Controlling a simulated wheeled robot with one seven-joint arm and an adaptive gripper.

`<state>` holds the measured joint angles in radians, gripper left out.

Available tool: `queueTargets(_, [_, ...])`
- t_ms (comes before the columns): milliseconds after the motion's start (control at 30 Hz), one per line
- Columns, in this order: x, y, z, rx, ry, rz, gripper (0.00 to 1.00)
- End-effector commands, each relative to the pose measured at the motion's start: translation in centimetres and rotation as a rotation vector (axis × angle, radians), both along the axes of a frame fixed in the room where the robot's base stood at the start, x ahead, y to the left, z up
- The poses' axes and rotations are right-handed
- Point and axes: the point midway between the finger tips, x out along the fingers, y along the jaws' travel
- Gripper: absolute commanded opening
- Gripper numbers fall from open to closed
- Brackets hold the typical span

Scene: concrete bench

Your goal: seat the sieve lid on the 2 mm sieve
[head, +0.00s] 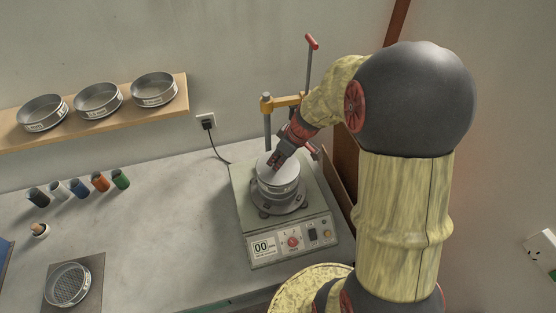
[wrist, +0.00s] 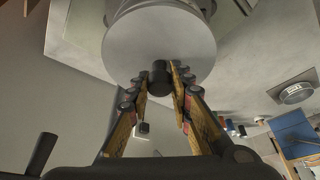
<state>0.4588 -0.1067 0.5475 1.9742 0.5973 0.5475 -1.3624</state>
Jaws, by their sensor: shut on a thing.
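The sieve lid (head: 284,168) is a pale round disc with a dark knob (wrist: 160,78). My gripper (head: 275,162) is shut on the knob, with one finger on each side in the wrist view (wrist: 160,85). The lid is at the top of a metal sieve stack (head: 279,191) on the shaker. I cannot tell whether it rests flat on the stack or is slightly above it. In the wrist view the lid (wrist: 155,40) hides most of the stack. No size label is readable, so I cannot tell which sieve is the 2 mm one.
The shaker (head: 245,225) has a control panel, a rear post and a clamp arm (head: 285,101) near my gripper. A sieve (head: 68,285) lies on a dark mat at the lower left. Several coloured cups (head: 100,182) stand on the bench. A shelf (head: 75,129) holds three sieves.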

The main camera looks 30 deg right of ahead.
Motion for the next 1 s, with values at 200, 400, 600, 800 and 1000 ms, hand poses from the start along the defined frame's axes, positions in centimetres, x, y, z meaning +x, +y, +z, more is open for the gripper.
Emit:
queueTargets(200, [0.03,-0.02,0.05,0.0,-0.001,0.0,0.0])
queueTargets(400, [0.03,-0.02,0.02,0.0,-0.001,-0.001,0.0])
queueTargets(600, [0.03,-0.02,-0.16,0.0,-0.001,-0.001,0.0])
queueTargets(800, [0.03,-0.02,-0.35,0.0,-0.001,-0.001,0.0])
queueTargets(1000, [0.04,-0.02,-0.52,0.0,-0.001,-0.001,0.0])
